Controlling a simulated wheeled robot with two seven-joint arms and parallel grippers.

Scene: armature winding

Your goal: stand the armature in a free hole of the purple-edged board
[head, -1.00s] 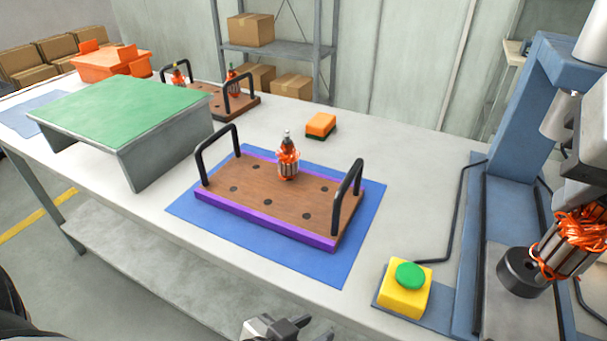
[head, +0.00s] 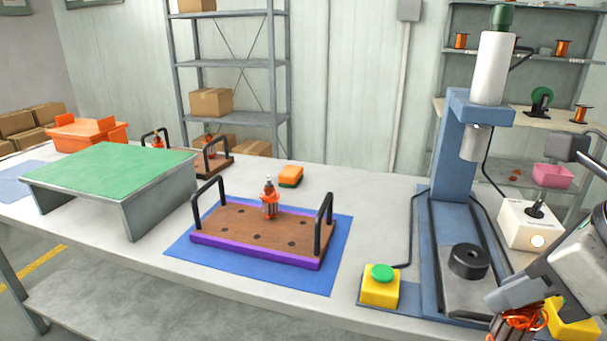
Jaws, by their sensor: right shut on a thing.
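The purple-edged board (head: 215,245) is a brown board with black handles at both ends, lying on a blue mat (head: 335,250). One armature (head: 269,203) with orange windings stands upright near its back edge; several front holes look free. My right gripper (head: 522,300) is at the lower right, shut on another armature (head: 517,323), whose orange windings show under the fingers. Its lower end is cut off by the picture edge. This gripper is well right of the board, in front of the blue press. My left gripper is out of view.
The blue press (head: 452,165) with a black round fixture (head: 468,262) stands right of the board. A yellow box with a green button (head: 381,290) lies between them. A green-topped stand (head: 110,170) is left. An orange-green block (head: 291,176) lies behind the board.

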